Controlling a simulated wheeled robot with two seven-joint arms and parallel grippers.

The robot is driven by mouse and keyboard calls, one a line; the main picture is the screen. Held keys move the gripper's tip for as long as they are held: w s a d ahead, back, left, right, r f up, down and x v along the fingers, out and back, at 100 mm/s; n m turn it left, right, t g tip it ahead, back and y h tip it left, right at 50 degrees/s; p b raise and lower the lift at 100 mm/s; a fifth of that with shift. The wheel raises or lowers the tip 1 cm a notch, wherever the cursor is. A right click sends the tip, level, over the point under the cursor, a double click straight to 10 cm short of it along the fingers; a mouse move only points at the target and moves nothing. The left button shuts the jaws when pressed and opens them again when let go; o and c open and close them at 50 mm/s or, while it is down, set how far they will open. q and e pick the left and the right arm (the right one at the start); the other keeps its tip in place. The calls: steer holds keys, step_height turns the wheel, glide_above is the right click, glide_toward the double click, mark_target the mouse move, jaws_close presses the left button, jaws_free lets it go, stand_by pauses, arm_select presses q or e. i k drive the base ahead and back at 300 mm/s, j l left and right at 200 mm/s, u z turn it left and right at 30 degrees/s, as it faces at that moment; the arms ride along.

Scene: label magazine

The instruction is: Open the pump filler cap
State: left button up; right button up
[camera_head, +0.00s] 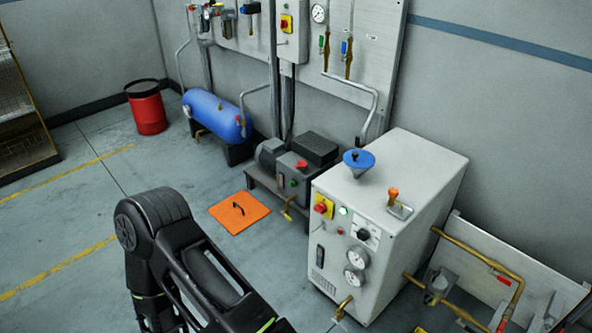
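A dark grey pump (283,158) stands on a low base on the floor, left of the white cabinet. A small red cap (302,165) sits on top of the pump's front housing and looks seated there; I take it for the filler cap. A green spot shows lower on the housing. A brass tap (288,207) sticks out low at the front. My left arm comes in at the bottom left, well short of the pump. Neither gripper is in view.
The white cabinet (416,188) carries a blue funnel-like part (358,161), an orange-handled part (394,195), gauges and a red button. A blue tank (214,116) and red drum (148,110) stand behind. Floor at left is clear.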

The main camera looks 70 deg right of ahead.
mark_target(301, 164)
steer(key=i+z, duration=0.7)
steer(key=i, duration=0.25)
steer(key=i+j+z, duration=0.35)
steer(key=i+l+z, duration=0.15)
steer(key=i+z, duration=0.15)
steer(key=z, duration=0.15)
steer(key=i+z, duration=0.25)
steer(key=z, duration=0.2)
steer(key=i+z, duration=0.3)
steer(key=z, duration=0.15)
steer(key=i+j+z, duration=0.15)
steer(key=i+z, duration=0.15)
steer(key=z, duration=0.15)
steer(key=i+j+z, duration=0.25)
steer(key=z, duration=0.2)
steer(key=i+z, duration=0.35)
steer(key=i+j+z, duration=0.1)
steer(key=z, duration=0.3)
steer(key=i+j+z, duration=0.2)
steer(key=z, duration=0.15)
